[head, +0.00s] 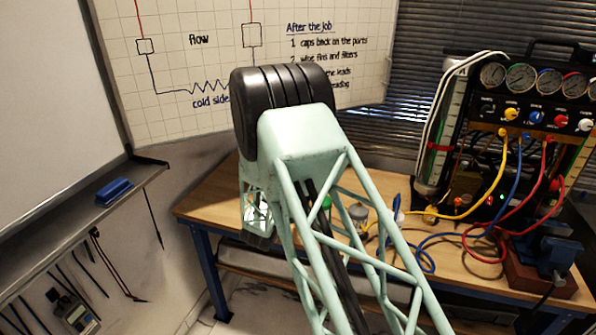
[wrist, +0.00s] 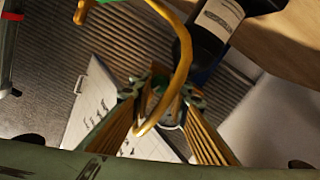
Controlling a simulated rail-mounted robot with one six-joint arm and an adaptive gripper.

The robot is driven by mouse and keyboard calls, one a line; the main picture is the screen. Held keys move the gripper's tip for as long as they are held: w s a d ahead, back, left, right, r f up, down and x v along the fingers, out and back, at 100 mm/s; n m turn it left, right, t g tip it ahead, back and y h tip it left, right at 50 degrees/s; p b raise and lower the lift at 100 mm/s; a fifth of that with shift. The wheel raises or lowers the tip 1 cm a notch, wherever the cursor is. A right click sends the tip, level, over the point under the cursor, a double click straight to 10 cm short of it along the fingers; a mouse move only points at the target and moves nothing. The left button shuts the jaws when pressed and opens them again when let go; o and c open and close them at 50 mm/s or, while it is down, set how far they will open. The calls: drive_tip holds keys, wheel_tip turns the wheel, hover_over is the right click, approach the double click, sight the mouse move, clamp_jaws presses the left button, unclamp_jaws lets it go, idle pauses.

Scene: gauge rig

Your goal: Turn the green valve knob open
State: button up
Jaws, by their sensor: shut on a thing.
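A dark cylinder (wrist: 208,32) with a pale label shows at the top of the wrist view. A yellow hose (wrist: 184,45) loops across in front of the fingertips. How far the knob is turned cannot be told. In the head view my arm hides the gripper; a small green thing (head: 326,203) shows behind the arm on the bench.
The wooden bench (head: 205,205) carries a gauge panel (head: 535,110) at right, with yellow, blue and red hoses looping down. A vise (head: 558,250) stands at the right end. A whiteboard (head: 60,90) with a blue eraser (head: 114,191) is at left.

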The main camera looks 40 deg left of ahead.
drive_tip(key=shift+n, duration=2.2)
drive_tip(key=o, duration=0.8)
drive_tip(key=shift+o, duration=0.2)
drive_tip(key=shift+s, duration=0.1)
drive_tip(key=v, duration=1.1)
drive_tip(key=shift+s+d, duration=0.25)
drive_tip(key=shift+s, duration=0.1)
drive_tip(key=shift+w, duration=0.1)
